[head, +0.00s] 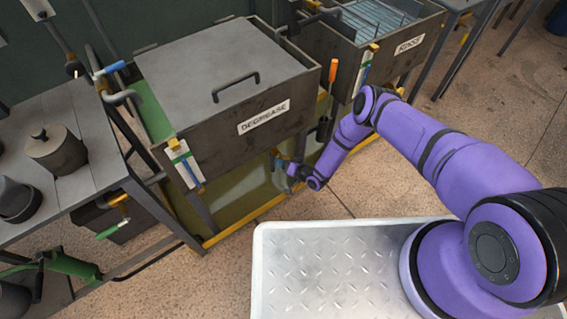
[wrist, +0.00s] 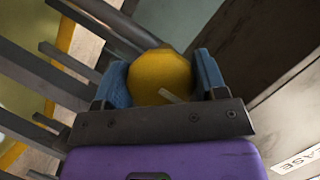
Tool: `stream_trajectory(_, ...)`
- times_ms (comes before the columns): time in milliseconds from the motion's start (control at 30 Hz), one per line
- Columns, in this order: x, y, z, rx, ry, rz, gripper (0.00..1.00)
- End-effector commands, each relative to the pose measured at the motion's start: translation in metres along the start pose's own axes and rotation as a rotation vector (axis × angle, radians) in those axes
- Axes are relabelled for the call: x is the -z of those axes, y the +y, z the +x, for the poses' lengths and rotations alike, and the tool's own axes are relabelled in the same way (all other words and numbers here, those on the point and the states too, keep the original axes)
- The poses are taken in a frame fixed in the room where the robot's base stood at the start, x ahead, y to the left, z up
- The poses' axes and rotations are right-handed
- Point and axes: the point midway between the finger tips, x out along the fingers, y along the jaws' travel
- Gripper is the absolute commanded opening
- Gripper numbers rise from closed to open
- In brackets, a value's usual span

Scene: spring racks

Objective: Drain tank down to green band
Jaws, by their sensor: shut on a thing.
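The tank labelled DEGREASE (head: 215,135) stands on a frame at the middle left, its lid with a black handle on top. A sight gauge (head: 187,165) hangs on its front left corner, with a white strip and green and blue parts; its exact level is too small to read. My gripper (head: 277,159) is low at the tank's front right, below the label. In the wrist view, my gripper's blue fingers (wrist: 166,78) are shut on a rounded yellow part (wrist: 160,75), apparently a valve handle. The rest of that part is hidden.
The RINSE tank (head: 385,65) stands at the back right with its own gauge (head: 364,72). An orange-handled tool (head: 332,75) stands between the tanks. A grey bench (head: 85,170) with dark pots is at left. Open floor (head: 480,130) lies at right.

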Motion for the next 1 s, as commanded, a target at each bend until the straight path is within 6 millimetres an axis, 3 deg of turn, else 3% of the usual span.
stream_trajectory(467, -0.001, 0.000, 0.000, 0.004, -0.001, 0.014, 0.41)
stream_trajectory(500, -0.001, 0.000, 0.000, 0.004, -0.001, 0.014, 0.74)
stream_trajectory(567, -0.001, 0.000, 0.000, 0.004, -0.001, 0.014, 0.88)
stream_trajectory(867, 0.000, 0.000, -0.001, 0.004, 0.000, 0.013, 0.90)
stream_trajectory(1000, 0.001, 0.001, -0.011, 0.003, 0.001, 0.012, 0.90)
